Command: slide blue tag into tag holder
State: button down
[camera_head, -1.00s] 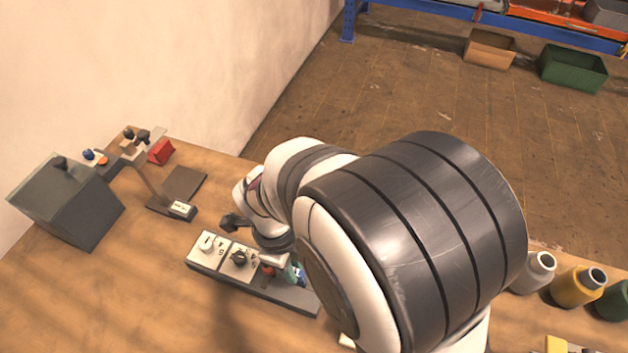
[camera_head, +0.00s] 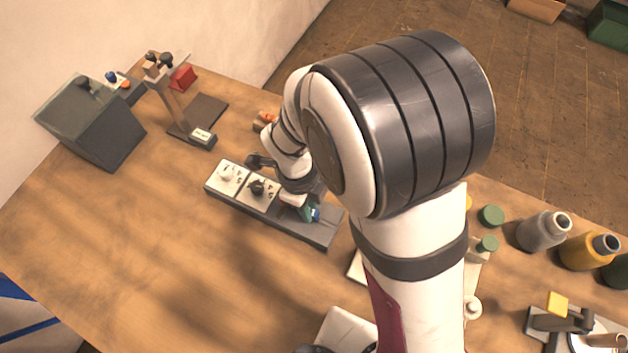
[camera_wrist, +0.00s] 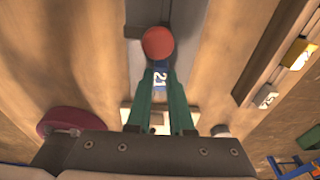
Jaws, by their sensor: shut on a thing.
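The blue tag (camera_wrist: 160,76), marked 21, is between the green fingertips of my gripper (camera_wrist: 161,88) in the wrist view. The gripper is shut on it. The tag lies right by a red round knob (camera_wrist: 158,42), above or at a grey base strip; whether they touch is unclear. In the head view my gripper (camera_head: 311,212) is low over the right part of the long grey base (camera_head: 270,224), and my arm partly covers this spot. I cannot pick out the tag holder for certain; the fingers and knob may hide it.
Two white panels with dials (camera_head: 258,189) stand on the base, left of my gripper. A dark box (camera_head: 90,120) and a stand (camera_head: 182,122) are at the back left. Bottles (camera_head: 543,231) stand at the right. A rack with yellow and white labelled pieces (camera_wrist: 298,54) is right in the wrist view.

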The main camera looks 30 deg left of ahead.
jog(key=shift+f, duration=0.35)
jog(key=c, duration=0.7)
grip_release()
jog(key=shift+f, duration=0.1)
jog(key=r, duration=0.5)
jog(key=a+r, duration=0.1)
jog(key=r, duration=0.4)
jog(key=a+r, duration=0.1)
jog(key=r, duration=0.4)
jog(key=shift+r, duration=0.35)
jog(key=shift+d, duration=0.1)
